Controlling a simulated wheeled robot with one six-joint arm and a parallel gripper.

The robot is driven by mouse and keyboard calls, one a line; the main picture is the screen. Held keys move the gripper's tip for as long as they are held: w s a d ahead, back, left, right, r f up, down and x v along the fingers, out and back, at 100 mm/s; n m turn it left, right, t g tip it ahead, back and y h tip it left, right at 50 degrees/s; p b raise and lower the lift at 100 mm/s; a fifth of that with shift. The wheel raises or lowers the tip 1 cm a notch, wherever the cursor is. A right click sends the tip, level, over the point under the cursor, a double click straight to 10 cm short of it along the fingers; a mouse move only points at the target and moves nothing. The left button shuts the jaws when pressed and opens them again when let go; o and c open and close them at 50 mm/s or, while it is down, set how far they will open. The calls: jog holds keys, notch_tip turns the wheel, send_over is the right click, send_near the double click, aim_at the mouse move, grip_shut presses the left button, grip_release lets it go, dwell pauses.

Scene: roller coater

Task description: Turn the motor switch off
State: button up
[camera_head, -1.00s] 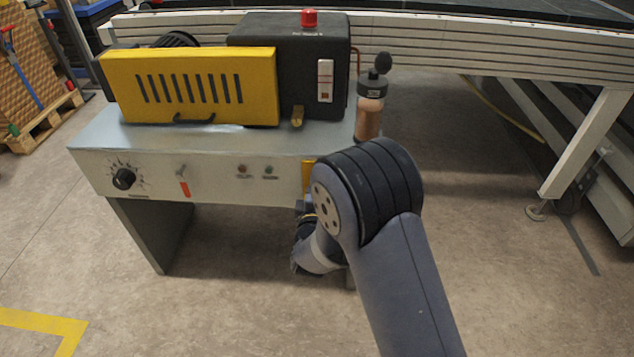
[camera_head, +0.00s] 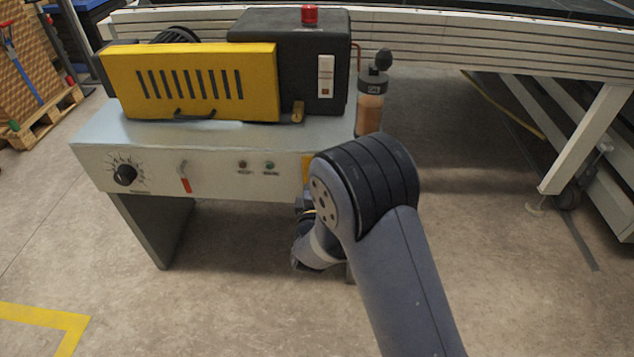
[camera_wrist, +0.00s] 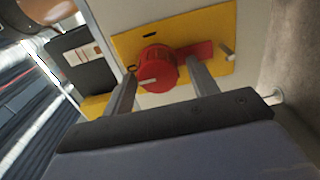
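In the wrist view a red rotary knob (camera_wrist: 158,70) with a white mark and a red bar-shaped part to its right sits on a yellow plate (camera_wrist: 222,35). My gripper (camera_wrist: 164,72) has its two fingers apart, one on each side of the knob. Gaps seem to show, but contact is hard to judge. In the head view the yellow plate's edge (camera_head: 307,170) shows on the machine's front, and my arm hides the knob and gripper. A small lever switch with a red tag (camera_head: 184,178) is also on the front panel. No readable label tells which is the motor switch.
The machine (camera_head: 215,185) also carries a black dial (camera_head: 125,175), two small lamps (camera_head: 255,165), a yellow slotted cover (camera_head: 195,85), a white switch plate (camera_head: 325,77) and a red button (camera_head: 309,15). A conveyor (camera_head: 480,55) stands behind. The floor in front is open.

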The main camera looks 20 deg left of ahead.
jog(key=shift+o, duration=0.3)
jog(key=p+v, duration=0.1)
jog(key=v, duration=0.9)
jog(key=shift+s, duration=0.4)
jog(key=b+x, duration=0.1)
jog(key=x, duration=1)
jog(key=shift+d+m, duration=0.1)
jog(key=shift+m, duration=0.2)
